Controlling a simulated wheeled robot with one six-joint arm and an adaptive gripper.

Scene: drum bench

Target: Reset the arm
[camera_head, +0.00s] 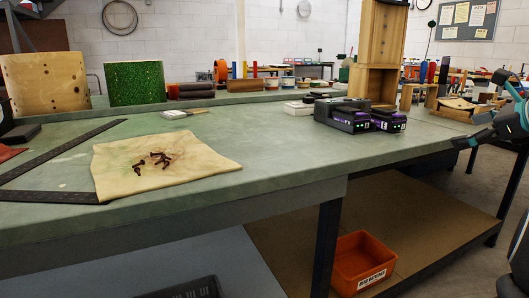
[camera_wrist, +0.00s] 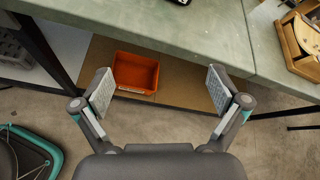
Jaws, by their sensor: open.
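My gripper (camera_wrist: 158,93) is open and empty in the wrist view. Its two pads stand wide apart, over the floor in front of the bench. In the head view, part of my gripper and arm (camera_head: 490,135) shows at the right edge, beside the end of the green bench top (camera_head: 270,150). An orange bin (camera_head: 362,262) with a white label sits on the brown lower shelf; in the wrist view the orange bin (camera_wrist: 135,73) appears between the pads, farther away. No object touches the fingers.
A tan cloth (camera_head: 200,175) with several dark small pieces lies on the bench. A black charger with batteries (camera_head: 350,115) stands near the right end. A black metal square (camera_head: 60,150) lies at left. Drum shells (camera_head: 135,85) and a wooden stand (camera_head: 375,55) stand behind.

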